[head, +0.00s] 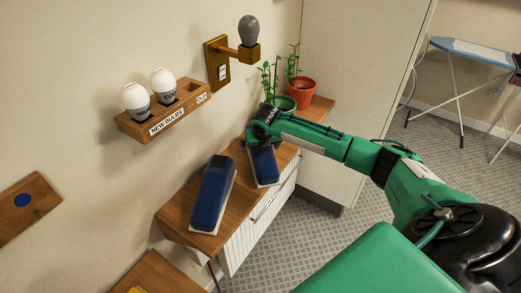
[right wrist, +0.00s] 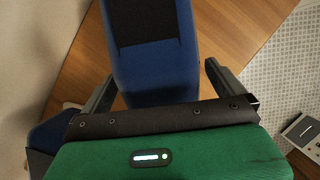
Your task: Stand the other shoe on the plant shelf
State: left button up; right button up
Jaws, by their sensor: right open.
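Two blue shoes with pale soles are on a long wooden top, the plant shelf (head: 180,225), in the head view. The nearer shoe (head: 212,193) is at its near end. The farther shoe (head: 264,163) is in the middle, partly hidden by my right gripper (head: 258,143). In the right wrist view my right gripper (right wrist: 160,75) is open, with one finger on each side of the farther shoe (right wrist: 155,50). I cannot tell whether the fingers touch it. Part of the nearer shoe (right wrist: 45,135) shows at lower left. My left gripper is not in view.
A green-potted plant (head: 284,102) and a red-potted plant (head: 301,92) stand at the far end. A bulb rack (head: 165,122) and wall lamp (head: 248,35) project from the wall above. An ironing board (head: 475,50) stands far right; nearby patterned floor (head: 270,255) is clear.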

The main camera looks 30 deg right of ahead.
jog(key=b+v, duration=0.2)
jog(key=v, duration=0.8)
jog(key=shift+s+r, duration=0.1)
jog(key=shift+r, duration=0.05)
